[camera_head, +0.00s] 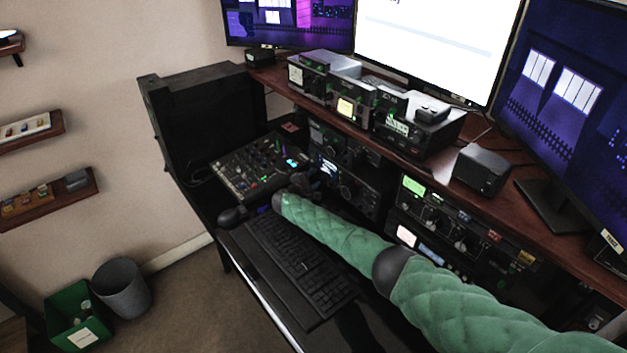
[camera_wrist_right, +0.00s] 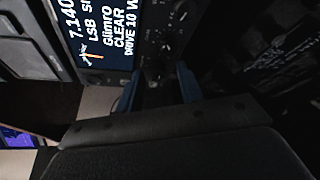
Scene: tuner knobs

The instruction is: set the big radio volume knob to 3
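My right arm in its green sleeve comes in from the right in the head view. Its dark gripper (camera_head: 303,182) is in front of the black radio (camera_head: 352,165) under the shelf. In the right wrist view the two bluish fingers of the right gripper (camera_wrist_right: 158,85) stand apart. They point at the radio's dark front panel, beside its lit display (camera_wrist_right: 98,35). A small dark knob (camera_wrist_right: 165,50) shows just beyond the fingertips. The space between the fingers is dark; I cannot tell whether they touch a knob. The volume knob's marks are not readable. My left gripper is not in view.
A black keyboard (camera_head: 300,262) lies below my right arm. A mixer panel (camera_head: 258,166) is left of the gripper. More radios (camera_head: 425,215) stand to the right. The wooden shelf (camera_head: 480,205) with devices and monitors is above. A grey bin (camera_head: 122,288) stands on the floor.

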